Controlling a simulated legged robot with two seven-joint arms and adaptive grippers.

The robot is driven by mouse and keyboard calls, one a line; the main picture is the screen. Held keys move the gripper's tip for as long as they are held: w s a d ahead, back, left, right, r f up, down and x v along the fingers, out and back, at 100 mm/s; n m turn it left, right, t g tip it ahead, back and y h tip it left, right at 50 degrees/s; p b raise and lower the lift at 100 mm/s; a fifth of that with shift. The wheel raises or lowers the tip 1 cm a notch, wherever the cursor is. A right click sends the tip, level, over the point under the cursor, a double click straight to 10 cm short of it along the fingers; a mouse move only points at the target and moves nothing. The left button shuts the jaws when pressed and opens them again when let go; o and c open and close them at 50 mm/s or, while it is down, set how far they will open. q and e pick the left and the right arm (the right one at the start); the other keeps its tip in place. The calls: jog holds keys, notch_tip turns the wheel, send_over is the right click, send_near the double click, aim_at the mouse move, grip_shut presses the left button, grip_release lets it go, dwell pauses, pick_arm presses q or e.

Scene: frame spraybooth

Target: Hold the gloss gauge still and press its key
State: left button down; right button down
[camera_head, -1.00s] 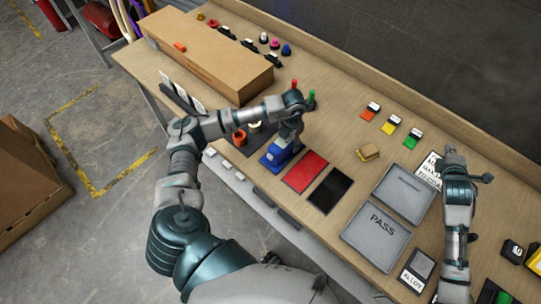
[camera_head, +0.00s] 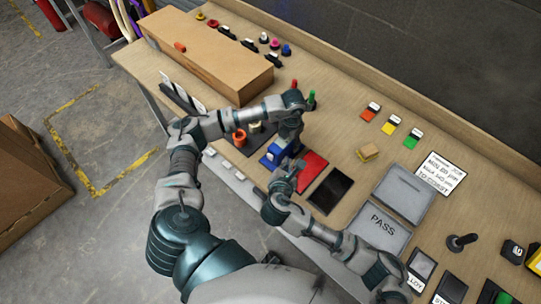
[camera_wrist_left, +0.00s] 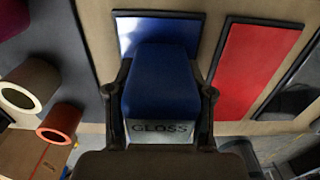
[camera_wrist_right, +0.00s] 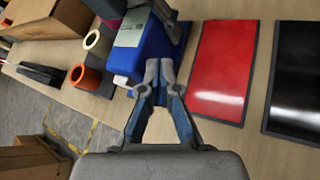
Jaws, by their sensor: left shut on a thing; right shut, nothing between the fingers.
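The gloss gauge (camera_head: 270,158) is a blue block with a pale face lettered GLOSS, which shows in the left wrist view (camera_wrist_left: 160,80). It stands over a glossy blue panel (camera_wrist_left: 125,42). My left gripper (camera_wrist_left: 162,98) is shut on the gauge, one finger on each side. My right gripper (camera_wrist_right: 158,66) is shut and empty, its fingertips together close in front of the gauge (camera_wrist_right: 155,45) in the right wrist view. I cannot tell whether the tips touch it. In the head view my right gripper (camera_head: 290,168) is beside the gauge. I cannot make out the key.
A red panel (camera_wrist_right: 222,68) and a black panel (camera_wrist_right: 295,85) lie right of the gauge. Orange (camera_wrist_right: 84,78) and cream (camera_wrist_right: 98,43) rings stand left. Grey PASS tray (camera_head: 378,228), yellow block (camera_head: 367,152) and a long cardboard box (camera_head: 210,55) are also on the bench.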

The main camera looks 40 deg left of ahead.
aim_at(269, 158)
pick_arm(q)
jog(key=shift+f, duration=0.15)
pick_arm(e)
jog(key=s+a+n, duration=0.3)
jog(key=s, duration=0.5)
pick_arm(q)
jog(key=shift+s, duration=0.1)
pick_arm(e)
jog(key=shift+y, duration=0.4)
jog(key=shift+x, duration=2.7)
jog(key=shift+a+r, duration=0.1)
jog(key=shift+r, duration=0.1)
pick_arm(q)
jog(key=shift+f, duration=0.1)
pick_arm(e)
jog(key=shift+w, duration=0.6)
jog(key=shift+s+a, duration=0.15)
jog(key=shift+s, duration=2.4)
pick_arm(q)
jog(key=shift+s, duration=0.1)
